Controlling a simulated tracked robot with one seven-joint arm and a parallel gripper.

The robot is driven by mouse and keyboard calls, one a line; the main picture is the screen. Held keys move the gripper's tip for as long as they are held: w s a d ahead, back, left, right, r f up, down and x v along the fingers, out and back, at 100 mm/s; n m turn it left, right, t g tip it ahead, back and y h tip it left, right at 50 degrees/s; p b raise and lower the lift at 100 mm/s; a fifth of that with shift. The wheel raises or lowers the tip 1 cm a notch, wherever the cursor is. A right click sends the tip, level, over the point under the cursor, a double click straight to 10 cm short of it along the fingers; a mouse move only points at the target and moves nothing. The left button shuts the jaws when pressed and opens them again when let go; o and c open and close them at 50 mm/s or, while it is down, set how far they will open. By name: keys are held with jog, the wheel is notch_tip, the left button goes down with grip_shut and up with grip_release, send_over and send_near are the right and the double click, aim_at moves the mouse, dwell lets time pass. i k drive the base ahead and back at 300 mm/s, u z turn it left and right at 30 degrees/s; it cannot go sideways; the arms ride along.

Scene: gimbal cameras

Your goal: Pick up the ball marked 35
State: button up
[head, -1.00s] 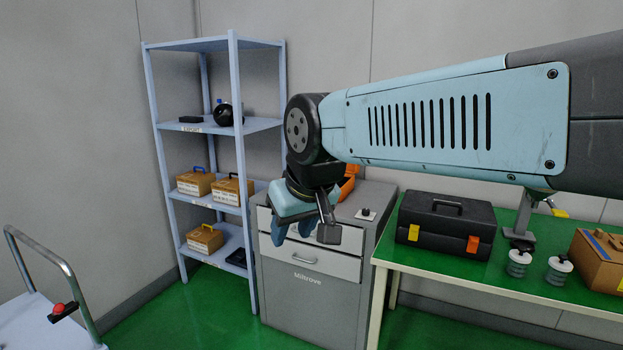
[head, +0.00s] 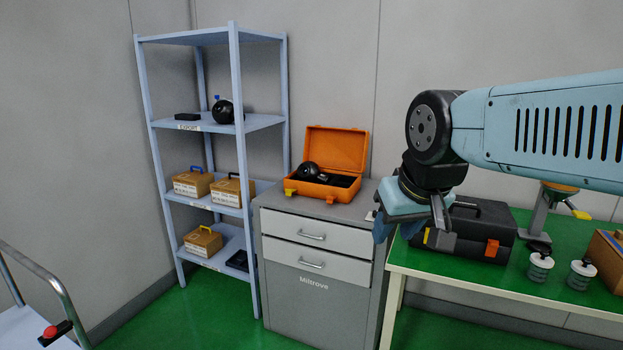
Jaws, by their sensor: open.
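A black ball (head: 223,112) with a small blue top sits on the shelf labelled EXPORT. Another dark round thing (head: 308,170) lies in the open orange case (head: 338,147) on the grey cabinet. No number can be read on either, so I cannot tell which, if any, is marked 35. My gripper (head: 412,238) is open and points down at the left end of the green table, in front of the black toolbox. It is apart from both round things. Nothing shows between its fingers.
The blue-grey shelf (head: 236,140) also holds a flat black item and several cardboard boxes. A trolley (head: 45,265) stands at lower left.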

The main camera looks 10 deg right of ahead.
aim_at(309, 171)
jog(key=z, duration=0.1)
jog(key=i, duration=1)
jog(key=u, duration=0.1)
